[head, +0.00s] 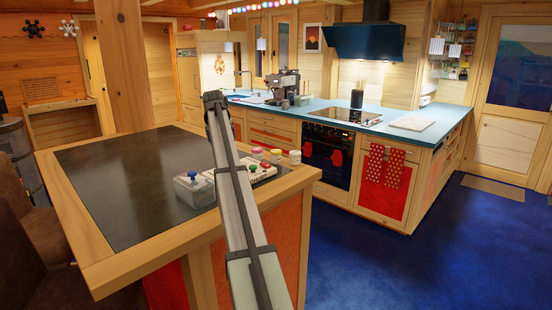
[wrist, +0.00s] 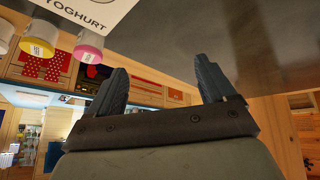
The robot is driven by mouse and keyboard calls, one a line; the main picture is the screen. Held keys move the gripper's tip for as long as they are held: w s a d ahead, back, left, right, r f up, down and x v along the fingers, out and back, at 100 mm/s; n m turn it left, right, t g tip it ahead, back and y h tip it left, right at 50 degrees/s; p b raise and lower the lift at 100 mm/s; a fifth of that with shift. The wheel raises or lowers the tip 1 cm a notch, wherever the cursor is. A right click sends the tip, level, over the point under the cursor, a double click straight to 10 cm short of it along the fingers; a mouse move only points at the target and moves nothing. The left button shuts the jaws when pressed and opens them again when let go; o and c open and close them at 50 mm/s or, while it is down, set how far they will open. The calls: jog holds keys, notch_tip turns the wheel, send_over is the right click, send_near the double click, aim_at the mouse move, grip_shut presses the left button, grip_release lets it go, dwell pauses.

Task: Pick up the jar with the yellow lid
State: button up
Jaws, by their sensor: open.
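The jar with the yellow lid (head: 276,156) stands near the far right corner of the dark-topped island, in a row between two other jars. It also shows at the upper left of the wrist view (wrist: 38,45), which is upside down. My gripper (wrist: 160,78) is open with nothing between its fingers. In the head view my gripper (head: 215,98) is at the far end of my arm, apart from the jars. The wrist view shows the jar off to the left of the fingers.
A pink-lidded jar (wrist: 89,46) and a tan-lidded jar (head: 295,158) flank it closely. A white card marked YOGHURT (wrist: 88,8) lies near them. A grey item with a blue knob (head: 193,185) stands to the left. The dark island top (head: 120,170) is clear on its left.

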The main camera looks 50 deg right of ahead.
jog(key=m+g+y, duration=0.1)
jog(key=m+y, duration=0.1)
send_near(276, 151)
jog(key=x, duration=1.2)
jog(key=shift+d, duration=0.1)
jog(key=shift+h, duration=0.3)
jog(key=shift+c, duration=0.3)
jog(key=c, duration=1.1)
